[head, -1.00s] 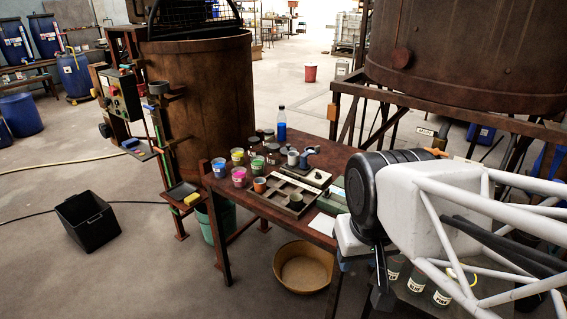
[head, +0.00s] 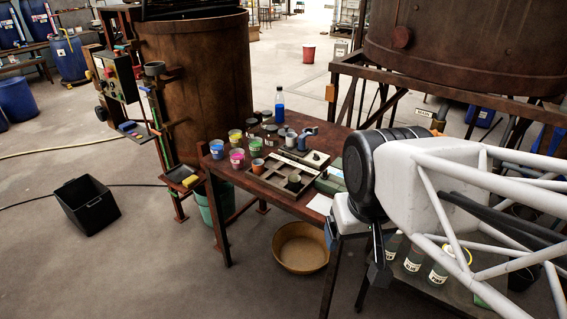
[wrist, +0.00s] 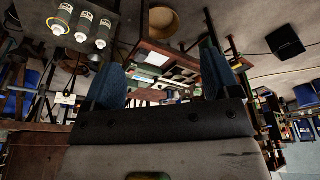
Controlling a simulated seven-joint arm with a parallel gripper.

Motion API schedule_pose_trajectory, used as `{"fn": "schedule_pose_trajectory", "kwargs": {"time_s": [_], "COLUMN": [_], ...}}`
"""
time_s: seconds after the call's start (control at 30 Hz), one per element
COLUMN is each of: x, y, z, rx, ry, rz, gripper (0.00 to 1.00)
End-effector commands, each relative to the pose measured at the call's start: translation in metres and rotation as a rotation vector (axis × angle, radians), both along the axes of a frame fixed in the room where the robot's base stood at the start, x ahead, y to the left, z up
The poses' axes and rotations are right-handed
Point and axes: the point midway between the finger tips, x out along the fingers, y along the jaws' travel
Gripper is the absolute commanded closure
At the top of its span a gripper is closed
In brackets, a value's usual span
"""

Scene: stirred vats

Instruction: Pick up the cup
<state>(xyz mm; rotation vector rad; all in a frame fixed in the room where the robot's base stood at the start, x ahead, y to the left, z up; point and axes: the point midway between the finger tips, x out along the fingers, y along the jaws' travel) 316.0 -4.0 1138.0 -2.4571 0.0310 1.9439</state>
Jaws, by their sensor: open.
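Several small cups of coloured paint stand at the left end of the brown table (head: 222,172): a blue cup (head: 216,149), a yellow cup (head: 235,137), a pink cup (head: 237,159), a green cup (head: 255,147) and an orange cup (head: 257,166). A small grey cup (head: 290,139) stands behind the tray. I cannot tell which one the task means. In the wrist view my gripper (wrist: 162,52) has its two blue fingers wide apart, with nothing between them. It is well away from the cups. In the head view its fingers are not clear.
A compartment tray (head: 272,184) lies on the table beside the cups, and a blue bottle (head: 279,101) stands behind. A rusty vat (head: 200,90) is at the back left. A tan basin (head: 300,247) is under the table. Labelled bottles (head: 413,259) stand below my arm. A black bin (head: 86,207) is on open floor.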

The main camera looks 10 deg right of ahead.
Motion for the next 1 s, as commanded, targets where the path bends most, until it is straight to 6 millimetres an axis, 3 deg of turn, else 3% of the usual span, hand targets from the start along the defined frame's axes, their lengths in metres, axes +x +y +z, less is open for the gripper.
{"fn": "schedule_pose_trajectory", "kwargs": {"time_s": [0.27, 0.47, 1.0], "x": [0.007, 0.033, 0.164], "y": [0.0, 0.0, 0.0], "z": [0.002, 0.007, 0.007], "rx": [0.007, 0.033, 0.142], "ry": [0.003, 0.016, 0.065], "rz": [-0.029, -0.141, -0.698], "gripper": [0.18, 0.18, 0.18]}}
